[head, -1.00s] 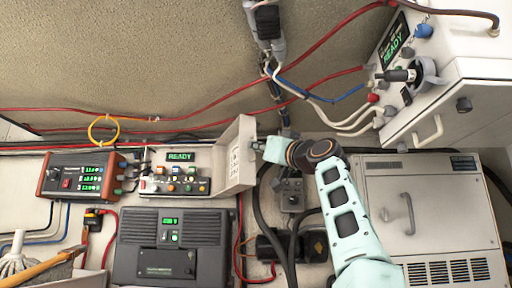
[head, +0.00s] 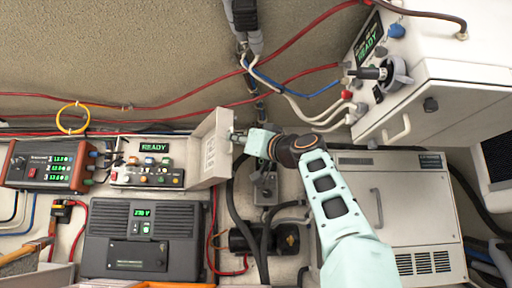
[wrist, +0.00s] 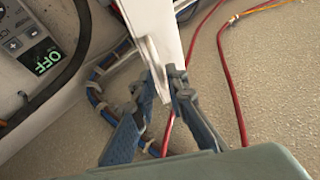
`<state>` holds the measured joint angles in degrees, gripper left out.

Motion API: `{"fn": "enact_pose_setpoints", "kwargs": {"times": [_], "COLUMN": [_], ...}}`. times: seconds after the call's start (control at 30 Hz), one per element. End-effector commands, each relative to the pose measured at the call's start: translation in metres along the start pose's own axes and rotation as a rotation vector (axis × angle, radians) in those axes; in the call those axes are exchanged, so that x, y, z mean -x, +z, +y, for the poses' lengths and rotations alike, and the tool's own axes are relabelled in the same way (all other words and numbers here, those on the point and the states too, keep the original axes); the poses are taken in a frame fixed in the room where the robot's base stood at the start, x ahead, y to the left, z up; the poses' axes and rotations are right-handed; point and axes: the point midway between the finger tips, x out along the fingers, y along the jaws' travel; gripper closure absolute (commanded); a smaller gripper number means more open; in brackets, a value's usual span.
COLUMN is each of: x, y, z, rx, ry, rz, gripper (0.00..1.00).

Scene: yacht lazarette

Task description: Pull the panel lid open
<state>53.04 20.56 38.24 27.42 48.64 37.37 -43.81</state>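The panel lid (head: 209,150) is a white flap at the right end of the control panel (head: 148,176), whose screen reads READY. The lid stands swung open, off the panel's buttons. My gripper (head: 236,136) is at the lid's outer right side. In the wrist view, the lid (wrist: 152,22) comes down from the top. The fingers of my gripper (wrist: 161,75) sit on both sides of its edge and appear closed on it. The exact contact is partly hidden.
A white cabinet (head: 440,75) with a knob and READY screen is at upper right. Cables run behind the lid.

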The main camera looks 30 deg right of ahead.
Motion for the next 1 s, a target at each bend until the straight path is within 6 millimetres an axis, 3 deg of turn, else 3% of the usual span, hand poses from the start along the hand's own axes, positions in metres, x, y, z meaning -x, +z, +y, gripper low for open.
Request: {"fn": "enact_pose_setpoints", "kwargs": {"times": [0.27,1.0], "x": [0.009,0.056], "y": [0.007,0.007], "z": [-0.006,-0.004], "rx": [0.007,0.006], "ry": [0.006,0.007], "rz": [-0.011,-0.013], "gripper": [0.87,0.87]}}
